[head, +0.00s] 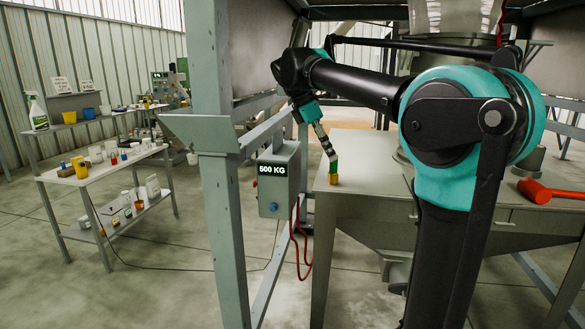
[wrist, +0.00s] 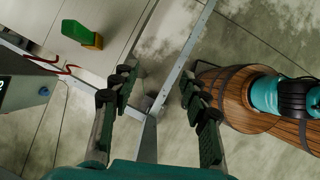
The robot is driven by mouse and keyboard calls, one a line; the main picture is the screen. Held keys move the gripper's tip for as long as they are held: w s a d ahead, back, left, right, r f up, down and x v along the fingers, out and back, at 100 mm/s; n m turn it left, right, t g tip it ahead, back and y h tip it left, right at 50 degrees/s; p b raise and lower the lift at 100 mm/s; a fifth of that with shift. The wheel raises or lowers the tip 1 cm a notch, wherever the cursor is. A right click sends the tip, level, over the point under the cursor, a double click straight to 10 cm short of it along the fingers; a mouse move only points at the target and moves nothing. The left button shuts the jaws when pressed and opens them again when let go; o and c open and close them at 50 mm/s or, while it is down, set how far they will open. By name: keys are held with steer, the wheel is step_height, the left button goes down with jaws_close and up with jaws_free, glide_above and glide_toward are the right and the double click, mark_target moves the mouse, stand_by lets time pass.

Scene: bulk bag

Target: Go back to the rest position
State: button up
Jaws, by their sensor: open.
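My gripper (head: 328,147) hangs at the end of my bent arm, by the left edge of the grey metal table (head: 360,150). In the wrist view my gripper (wrist: 157,92) has its two dark fingers wide apart, with nothing between them. A small green and yellow block (head: 334,172) stands on the table's near left corner, just below the fingers in the head view. In the wrist view the block (wrist: 83,38) lies up and left of the fingers, apart from them. Only floor and a metal bar show between the fingers.
A grey box marked 500 KG (head: 276,185) hangs on the frame post (head: 222,230) left of the table, with a red cable (head: 300,240). An orange-red mallet (head: 537,191) lies on the right. A shelf bench (head: 100,172) with several small items stands left. Open floor lies between.

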steer(key=s+d+f+m+y, duration=0.1)
steer(key=s+d+f+m, duration=0.15)
steer(key=f, duration=0.45)
steer(key=s+d+f+m+t+y, duration=0.1)
steer(key=s+d+f+m, duration=0.2)
steer(key=f, duration=0.5)
steer(key=s+d+f+m+y, duration=0.1)
steer(key=s+f+m, duration=0.25)
steer(key=f, duration=0.35)
steer(key=s+d+f+m+t+y, duration=0.2)
steer(key=s+f+m, duration=0.8)
steer(key=s+f, duration=0.3)
step_height(320, 180, down, 3)
steer(key=shift+s+d+f, duration=0.15)
steer(key=shift+s, duration=0.1)
